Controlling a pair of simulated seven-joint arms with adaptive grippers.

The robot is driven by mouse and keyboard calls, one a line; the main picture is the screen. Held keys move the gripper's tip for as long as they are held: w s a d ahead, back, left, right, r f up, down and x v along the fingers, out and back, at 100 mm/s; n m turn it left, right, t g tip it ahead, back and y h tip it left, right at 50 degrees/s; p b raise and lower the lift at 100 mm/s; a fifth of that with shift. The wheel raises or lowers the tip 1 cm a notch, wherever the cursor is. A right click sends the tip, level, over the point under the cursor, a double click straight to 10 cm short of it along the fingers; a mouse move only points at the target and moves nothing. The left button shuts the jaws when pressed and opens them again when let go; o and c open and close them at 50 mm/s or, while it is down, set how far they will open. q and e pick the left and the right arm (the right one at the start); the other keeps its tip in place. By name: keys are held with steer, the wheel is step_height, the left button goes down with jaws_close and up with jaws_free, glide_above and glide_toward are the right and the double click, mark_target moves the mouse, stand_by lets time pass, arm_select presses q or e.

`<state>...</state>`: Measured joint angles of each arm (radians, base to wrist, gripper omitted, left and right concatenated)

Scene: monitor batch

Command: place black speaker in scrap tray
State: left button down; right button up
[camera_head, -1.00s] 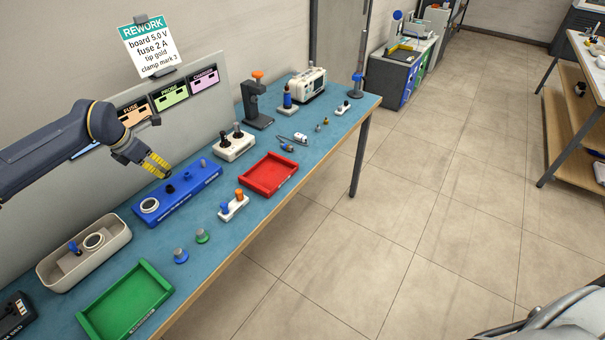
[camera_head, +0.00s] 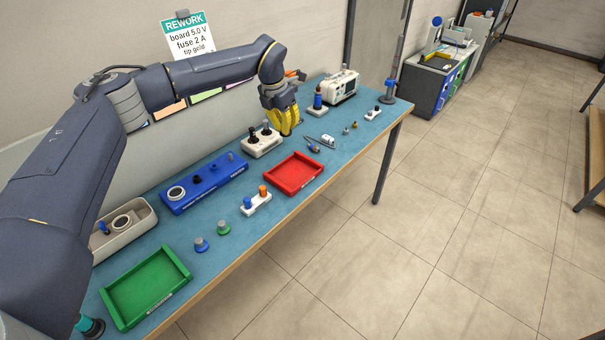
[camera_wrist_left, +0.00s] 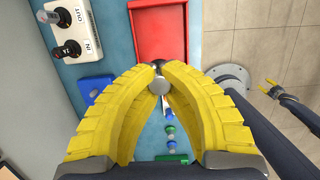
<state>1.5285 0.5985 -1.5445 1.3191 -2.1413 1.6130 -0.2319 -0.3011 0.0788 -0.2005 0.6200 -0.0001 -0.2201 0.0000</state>
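My left gripper (camera_head: 285,128) is above the bench, between the white switch box and the red tray. In the left wrist view its yellow fingers close on a small cylinder with a grey end and a dark part, seemingly the black speaker (camera_wrist_left: 158,86); the fingers hide much of it. A red tray (camera_head: 293,174) lies empty on the bench and also shows in the wrist view (camera_wrist_left: 160,50). A green tray (camera_head: 150,285) lies empty nearer the front left. I cannot read which is the scrap tray. My right gripper (camera_wrist_left: 268,82) shows small in the wrist view, its fingers apart.
A blue holder (camera_head: 204,184) with a ring, a white switch box (camera_head: 262,142), a white two-peg block (camera_head: 256,203) and a beige bin (camera_head: 142,224) stand on the bench. Blue (camera_head: 201,244) and green (camera_head: 223,228) knobs sit near the front edge.

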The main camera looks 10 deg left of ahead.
mark_target(289, 177)
arm_select(q)
steer(key=s+x, duration=0.1)
steer(key=x, duration=0.5)
steer(key=s+a+x, duration=0.1)
steer(key=x, duration=0.5)
steer(key=s+a+f+x, duration=0.1)
steer(key=s+x, duration=0.1)
steer(key=x, duration=0.4)
steer(key=shift+w+d+f, duration=0.1)
steer(key=shift+w+f, duration=0.05)
steer(key=shift+f, duration=0.2)
steer(key=shift+f, duration=0.1)
steer(key=c, duration=1.5)
jaws_free()
steer(key=shift+c, duration=0.2)
